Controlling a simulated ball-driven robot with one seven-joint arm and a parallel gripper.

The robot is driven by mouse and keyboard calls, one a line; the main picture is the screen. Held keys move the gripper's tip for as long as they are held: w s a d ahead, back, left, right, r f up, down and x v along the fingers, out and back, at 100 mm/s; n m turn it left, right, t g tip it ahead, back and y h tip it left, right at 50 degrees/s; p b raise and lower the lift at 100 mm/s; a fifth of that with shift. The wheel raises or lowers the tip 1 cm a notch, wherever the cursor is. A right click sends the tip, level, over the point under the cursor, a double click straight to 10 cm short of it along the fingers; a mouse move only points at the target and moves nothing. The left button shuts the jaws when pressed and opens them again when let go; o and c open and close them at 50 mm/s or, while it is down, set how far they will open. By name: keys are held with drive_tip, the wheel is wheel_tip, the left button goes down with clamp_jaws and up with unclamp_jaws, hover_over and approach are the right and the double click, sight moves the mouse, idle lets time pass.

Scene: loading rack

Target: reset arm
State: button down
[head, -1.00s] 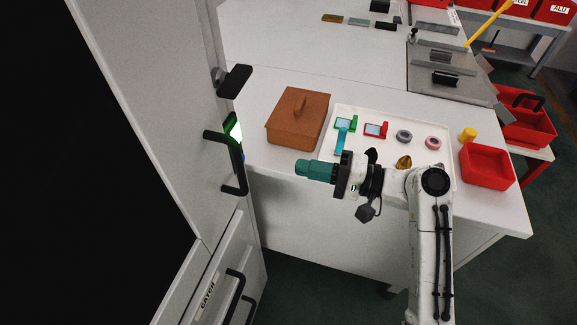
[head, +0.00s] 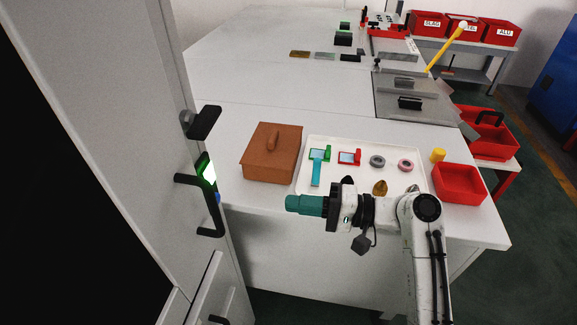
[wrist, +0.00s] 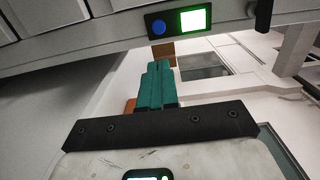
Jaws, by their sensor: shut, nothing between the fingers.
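My gripper (head: 290,204) is at the end of my arm in the head view, its teal fingers pointing left. It is in front of the table's near edge, below the brown lidded box in the picture. In the wrist view the teal fingers (wrist: 156,85) are together with nothing between them. They point toward a grey panel (wrist: 110,38) with a lit green square and a blue round button. My arm is bent, with its forearm lying level across the picture.
A grey cabinet (head: 205,60) with black handles stands at the left. On the table (head: 330,118) are a brown box (head: 270,155), a white tray (head: 330,143) of small items and a red bin (head: 459,184). Green floor (head: 500,280) is clear at the right.

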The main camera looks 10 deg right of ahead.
drive_tip(key=shift+f, duration=0.1)
drive_tip(key=s+d+f+n+g+h, duration=0.1)
drive_tip(key=s+d+f+h, duration=0.1)
drive_tip(key=s+f+h, duration=0.35)
drive_tip(key=s+d+f+g+h, duration=0.1)
drive_tip(key=s+d+f+h, duration=0.1)
drive_tip(key=s+f, duration=0.65)
drive_tip(key=s+d+f+n+g+h, duration=0.1)
drive_tip(key=s+d+f+h, duration=0.2)
drive_tip(key=s+d, duration=0.3)
drive_tip(key=s+d+f+n+g+h, duration=0.1)
drive_tip(key=s+d+f+h, duration=0.2)
drive_tip(key=s+d+h, duration=0.3)
drive_tip(key=s+d, duration=0.1)
drive_tip(key=s, duration=0.4)
drive_tip(key=shift+d+f+g, duration=0.2)
drive_tip(key=shift+d+g, duration=0.05)
drive_tip(key=shift+g, duration=0.15)
drive_tip(key=shift+s+h, duration=0.1)
drive_tip(key=shift+h, duration=0.15)
